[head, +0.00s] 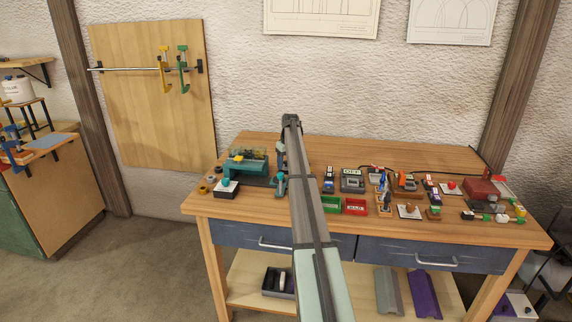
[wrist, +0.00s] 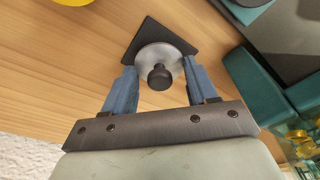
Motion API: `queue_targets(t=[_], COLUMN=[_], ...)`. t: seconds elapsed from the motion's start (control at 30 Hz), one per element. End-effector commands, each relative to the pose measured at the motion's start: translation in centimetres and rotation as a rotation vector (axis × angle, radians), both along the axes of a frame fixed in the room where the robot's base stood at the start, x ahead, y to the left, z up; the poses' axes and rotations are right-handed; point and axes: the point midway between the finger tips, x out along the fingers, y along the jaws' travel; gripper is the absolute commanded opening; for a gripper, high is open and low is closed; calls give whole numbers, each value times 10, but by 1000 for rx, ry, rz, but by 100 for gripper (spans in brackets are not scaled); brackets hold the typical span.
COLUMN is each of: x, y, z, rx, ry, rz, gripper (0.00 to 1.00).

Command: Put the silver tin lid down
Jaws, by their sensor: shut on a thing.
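The silver tin lid (wrist: 146,56), a round disc with a dark knob, is in the wrist view between the two blue fingers of my gripper (wrist: 160,68). The fingers are shut on its rim from both sides. A dark square plate (wrist: 150,30) lies behind the lid on the wooden bench top. I cannot tell whether the lid touches the plate or hangs above it. In the head view my arm crosses the bench, and I cannot make out the lid there.
A teal machine (wrist: 252,80) stands close to the right of my gripper in the wrist view. A yellow thing (wrist: 72,2) is at the top edge. In the head view, the bench top (head: 455,158) has free room at the back; several small items crowd its right half.

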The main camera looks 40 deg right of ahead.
Motion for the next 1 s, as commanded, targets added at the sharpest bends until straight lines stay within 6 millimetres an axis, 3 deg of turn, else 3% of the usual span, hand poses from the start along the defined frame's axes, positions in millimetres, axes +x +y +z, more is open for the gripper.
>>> queue_targets(t=[0.47,0.5,0.73,1.0], x=[0,0,0,0], y=[0,0,0,0], z=[-9,-9,-9,-8], rx=[-1,-1,-1,-1], ry=[-1,-1,-1,-1], rz=[0,0,0,0], gripper=[29,60,82,83])
